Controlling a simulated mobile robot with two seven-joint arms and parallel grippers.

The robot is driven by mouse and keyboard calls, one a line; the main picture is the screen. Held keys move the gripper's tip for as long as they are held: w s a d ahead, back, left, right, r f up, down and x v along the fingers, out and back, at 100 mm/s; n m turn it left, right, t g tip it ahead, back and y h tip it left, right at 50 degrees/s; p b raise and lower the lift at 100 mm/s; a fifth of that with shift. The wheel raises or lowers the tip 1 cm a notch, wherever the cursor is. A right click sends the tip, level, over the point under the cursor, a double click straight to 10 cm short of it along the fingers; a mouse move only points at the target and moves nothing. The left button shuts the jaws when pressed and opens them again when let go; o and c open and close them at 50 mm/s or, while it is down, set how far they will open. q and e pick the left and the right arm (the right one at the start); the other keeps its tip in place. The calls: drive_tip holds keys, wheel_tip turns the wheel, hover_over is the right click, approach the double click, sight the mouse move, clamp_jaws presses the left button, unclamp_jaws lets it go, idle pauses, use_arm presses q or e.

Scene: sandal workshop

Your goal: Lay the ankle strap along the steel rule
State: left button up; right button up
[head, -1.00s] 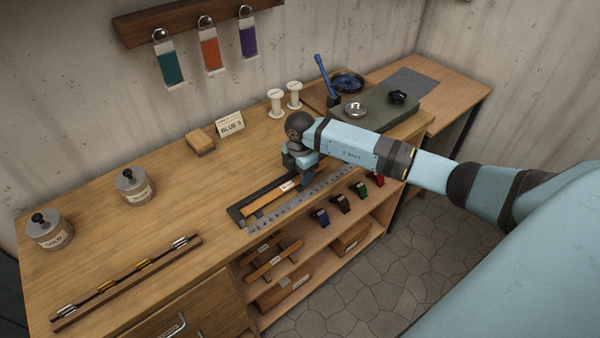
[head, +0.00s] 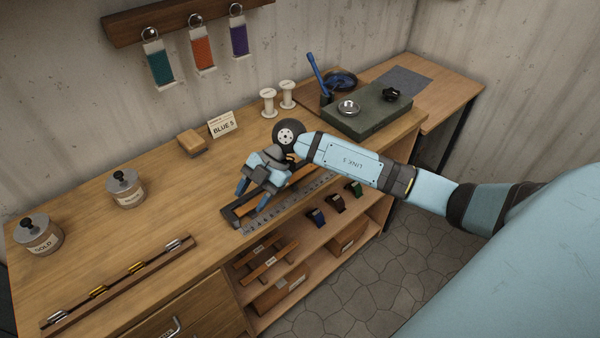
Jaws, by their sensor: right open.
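A steel rule (head: 268,218) with dark markings lies along the front edge of the bench. Beside it is a dark frame (head: 228,216) holding a flat tan strip (head: 246,207), which may be the ankle strap; I cannot tell for sure. My right gripper (head: 253,194) is over the strip, pointing down toward the left, its two blue fingers apart and nothing visible between them. The gripper hides the middle of the strip and frame. I cannot tell whether the fingertips touch anything. My left gripper is out of view.
Blue (head: 316,217), brown (head: 336,203) and green (head: 354,188) buckled pieces sit below the front edge.

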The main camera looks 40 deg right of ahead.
drive_tip(key=s+a+r+m+t+y, duration=0.2)
drive_tip(key=s+a+m+t+y, duration=0.3)
drive_tip(key=a+t+y, duration=0.4)
drive_tip(key=s+d+f+m+t+h, duration=0.1)
drive_tip(key=s+d+f+m+h, duration=0.2)
drive_tip(key=s+f+m+h, duration=0.4)
drive_tip(key=s+d+f+m+t+h, duration=0.1)
drive_tip(key=s+d+f+m+h, duration=0.3)
drive_tip(key=s+f+m+h, duration=0.3)
wheel_tip(320, 180, down, 4)
drive_tip(key=shift+s+d+f+m, duration=0.15)
drive_tip(key=shift+s+d+m, duration=0.05)
drive_tip(key=shift+s+m, duration=0.7)
